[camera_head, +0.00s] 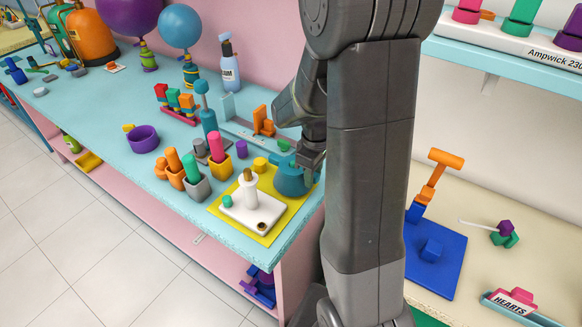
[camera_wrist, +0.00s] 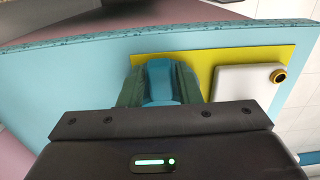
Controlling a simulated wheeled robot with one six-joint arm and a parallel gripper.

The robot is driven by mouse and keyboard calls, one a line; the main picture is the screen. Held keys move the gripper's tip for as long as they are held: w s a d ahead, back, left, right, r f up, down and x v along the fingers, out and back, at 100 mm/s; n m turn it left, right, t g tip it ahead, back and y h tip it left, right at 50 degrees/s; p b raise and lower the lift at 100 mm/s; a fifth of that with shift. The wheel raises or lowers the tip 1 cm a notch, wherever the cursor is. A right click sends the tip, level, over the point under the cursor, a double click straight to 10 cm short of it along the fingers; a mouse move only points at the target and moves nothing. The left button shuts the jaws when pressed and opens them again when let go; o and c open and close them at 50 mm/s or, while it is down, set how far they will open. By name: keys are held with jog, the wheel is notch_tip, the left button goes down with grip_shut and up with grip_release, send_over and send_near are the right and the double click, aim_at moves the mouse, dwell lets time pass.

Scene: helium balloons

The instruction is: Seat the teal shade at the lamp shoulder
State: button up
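The teal shade (camera_head: 292,180) is at the right edge of the yellow mat, right of the lamp. The lamp has a white base (camera_head: 240,219) with a brass ring and an upright cream post (camera_head: 249,188) topped by a yellowish tip. My gripper (camera_head: 311,160) points down at the shade. In the wrist view, the shade (camera_wrist: 160,82) lies between my two fingers (camera_wrist: 158,88), with no clear gap on either side. The lamp base (camera_wrist: 243,83) is right of it there, apart from the shade. Whether the shade touches the mat is hard to tell.
The yellow mat (camera_head: 268,232) lies near the front corner of the blue bench (camera_head: 105,150). Orange, grey and yellow holders with coloured pegs (camera_head: 195,180) stand left of the lamp. A teal post (camera_head: 209,122) and a bottle (camera_head: 229,65) stand behind. A purple bowl (camera_head: 143,139) is farther left.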

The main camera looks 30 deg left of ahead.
grip_shut()
jog(key=shift+c, duration=2.2)
grip_release()
grip_shut()
jog(key=shift+r, duration=0.1)
jog(key=shift+r, duration=0.1)
jog(key=shift+r+p, duration=0.75)
jog(key=shift+r, duration=0.05)
